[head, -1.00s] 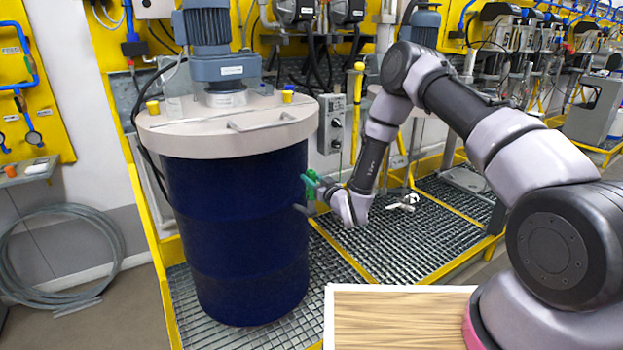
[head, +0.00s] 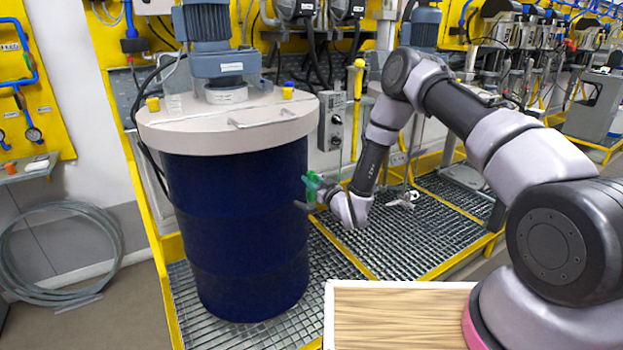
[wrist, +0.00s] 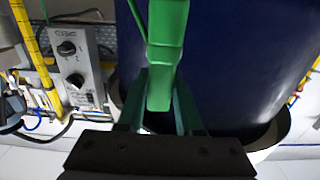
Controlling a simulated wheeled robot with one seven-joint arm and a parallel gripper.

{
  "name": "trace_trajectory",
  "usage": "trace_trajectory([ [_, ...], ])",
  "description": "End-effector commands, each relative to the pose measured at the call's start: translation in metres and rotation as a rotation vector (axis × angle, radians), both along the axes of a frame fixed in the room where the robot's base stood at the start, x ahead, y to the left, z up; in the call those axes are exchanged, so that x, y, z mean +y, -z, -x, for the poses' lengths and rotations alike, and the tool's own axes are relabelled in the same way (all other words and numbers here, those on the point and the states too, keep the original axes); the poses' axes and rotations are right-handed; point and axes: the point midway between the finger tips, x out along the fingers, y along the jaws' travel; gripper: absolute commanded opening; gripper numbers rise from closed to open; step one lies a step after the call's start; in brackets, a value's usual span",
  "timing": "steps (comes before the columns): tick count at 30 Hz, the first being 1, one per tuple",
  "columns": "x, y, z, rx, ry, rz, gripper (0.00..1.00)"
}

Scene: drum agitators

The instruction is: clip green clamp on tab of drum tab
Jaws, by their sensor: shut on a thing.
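The green clamp (head: 312,182) is at the right side of the dark blue drum (head: 235,230), below the drum's pale lid (head: 228,132). My gripper (head: 318,192) is shut on the clamp and points at the drum's side. In the wrist view the clamp (wrist: 165,50) stands upright between the green fingers of my gripper (wrist: 160,105), with the blue drum wall (wrist: 240,60) close behind it. I cannot tell whether the clamp touches the drum. The drum's tab cannot be made out in either view.
A grey control box (head: 332,122) with knobs is just right of the drum and also shows in the wrist view (wrist: 78,68). A motor (head: 212,40) stands on the lid. A wooden-topped table (head: 400,318) is in front. Open grating (head: 430,235) lies to the right.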

Motion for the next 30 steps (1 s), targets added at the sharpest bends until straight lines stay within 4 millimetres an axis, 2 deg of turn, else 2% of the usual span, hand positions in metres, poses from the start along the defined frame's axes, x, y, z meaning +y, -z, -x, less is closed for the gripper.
trace_trajectory([
  [14, 0.000, 0.002, 0.000, -0.001, 0.000, -0.001, 0.00],
  [30, 0.001, 0.017, 0.000, -0.001, 0.000, -0.001, 0.00],
])
